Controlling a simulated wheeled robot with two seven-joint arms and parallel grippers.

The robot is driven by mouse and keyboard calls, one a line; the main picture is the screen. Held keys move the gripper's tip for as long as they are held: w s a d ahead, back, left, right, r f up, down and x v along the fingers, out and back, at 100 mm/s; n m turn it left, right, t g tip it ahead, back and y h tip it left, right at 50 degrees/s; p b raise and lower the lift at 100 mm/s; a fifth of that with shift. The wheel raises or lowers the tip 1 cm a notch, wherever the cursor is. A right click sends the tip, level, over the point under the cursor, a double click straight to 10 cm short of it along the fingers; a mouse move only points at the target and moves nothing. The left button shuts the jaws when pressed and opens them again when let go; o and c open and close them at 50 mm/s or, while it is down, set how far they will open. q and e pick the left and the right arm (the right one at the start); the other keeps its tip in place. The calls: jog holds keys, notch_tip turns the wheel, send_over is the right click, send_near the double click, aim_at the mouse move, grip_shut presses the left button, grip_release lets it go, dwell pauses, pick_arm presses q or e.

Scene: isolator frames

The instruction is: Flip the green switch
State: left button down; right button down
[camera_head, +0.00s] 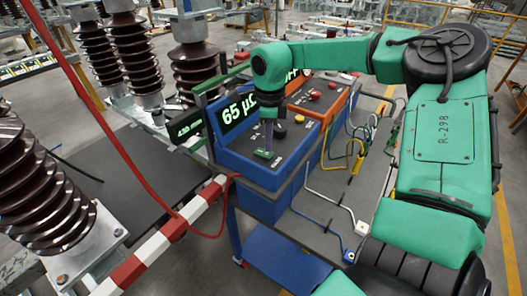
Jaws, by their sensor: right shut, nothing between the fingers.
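The blue control box (244,163) stands on a cart in the middle of the view. Its sloping top carries a small green switch (263,154) near the front edge. My right arm comes in from the right, and its gripper (268,148) points down at the box top. The fingers are shut and empty, at or just above the green switch. I cannot tell whether they touch it. The gripper hides part of the panel and maybe part of the switch. My left gripper is not in view.
A lit display (237,108) stands at the back of the blue box. An orange box (322,98) with red knobs stands behind it. Cables lie on the grey surface to the right. A red-and-white barrier (170,231), a red cable and brown insulators (35,190) fill the left.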

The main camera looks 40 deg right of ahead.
aim_at(268, 154)
jog(key=shift+f+b, duration=0.9)
jog(key=shift+f, duration=0.1)
dwell(0.8)
jog(key=shift+r+p, duration=2.3)
jog(key=shift+r, duration=1.3)
jog(key=shift+f, duration=0.15)
